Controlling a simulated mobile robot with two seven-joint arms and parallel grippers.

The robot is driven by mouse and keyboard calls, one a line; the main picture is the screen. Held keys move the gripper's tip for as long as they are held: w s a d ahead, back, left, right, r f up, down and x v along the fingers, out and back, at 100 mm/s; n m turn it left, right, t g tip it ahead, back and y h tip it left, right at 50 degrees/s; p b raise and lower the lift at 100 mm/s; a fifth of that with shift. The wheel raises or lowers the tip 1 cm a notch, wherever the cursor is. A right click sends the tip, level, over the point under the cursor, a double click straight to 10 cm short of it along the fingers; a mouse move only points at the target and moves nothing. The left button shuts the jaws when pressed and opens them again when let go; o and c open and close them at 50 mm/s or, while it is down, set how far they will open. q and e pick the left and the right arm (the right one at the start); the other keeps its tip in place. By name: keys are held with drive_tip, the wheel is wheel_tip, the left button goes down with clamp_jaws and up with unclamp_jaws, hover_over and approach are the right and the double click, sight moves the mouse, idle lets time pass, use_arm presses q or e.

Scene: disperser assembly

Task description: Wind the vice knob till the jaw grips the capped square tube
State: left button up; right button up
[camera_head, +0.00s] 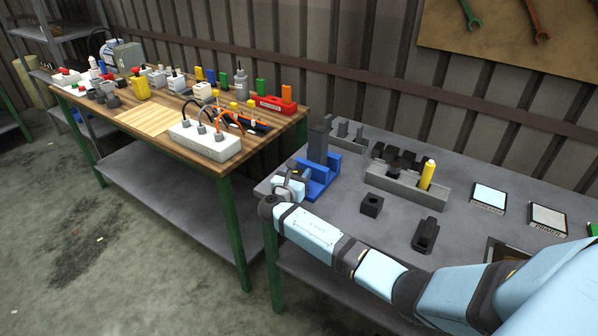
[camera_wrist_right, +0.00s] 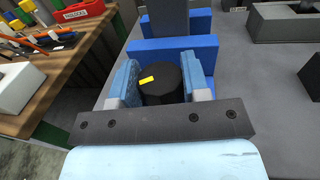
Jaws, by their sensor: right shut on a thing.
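The blue vice (camera_head: 318,176) stands at the left end of the grey table. A dark grey square tube (camera_head: 320,140) stands upright in it; whether the jaw touches the tube I cannot tell. In the right wrist view the vice's blue body (camera_wrist_right: 185,50) lies just beyond the fingers, with the tube (camera_wrist_right: 168,17) behind it. My right gripper (camera_head: 298,176) is at the vice's near side. In the right wrist view my right gripper (camera_wrist_right: 165,85) is shut on the black round vice knob (camera_wrist_right: 162,87), which has a yellow mark on top. My left gripper is not in view.
A grey holder (camera_head: 400,185) with dark parts and a yellow cylinder (camera_head: 427,174) stands right of the vice. A black block (camera_head: 371,205) and a black part (camera_head: 425,235) lie nearer. A wooden table (camera_head: 215,163) with many items is at left.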

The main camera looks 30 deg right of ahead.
drive_tip(key=m+g+h, duration=0.2)
drive_tip(key=m+g, duration=0.1)
drive_tip(key=g, duration=0.1)
drive_tip(key=shift+w+a, duration=0.1)
drive_tip(key=m+g+b, duration=0.1)
drive_tip(key=m+g, duration=0.2)
drive_tip(key=g, duration=0.1)
drive_tip(key=shift+g+h, duration=0.3)
drive_tip(key=shift+g, duration=0.1)
drive_tip(key=shift+m+g+b, duration=0.4)
drive_tip(key=shift+m+g, duration=0.4)
drive_tip(key=shift+g, duration=0.8)
drive_tip(key=o, duration=0.6)
drive_tip(key=shift+o, duration=0.2)
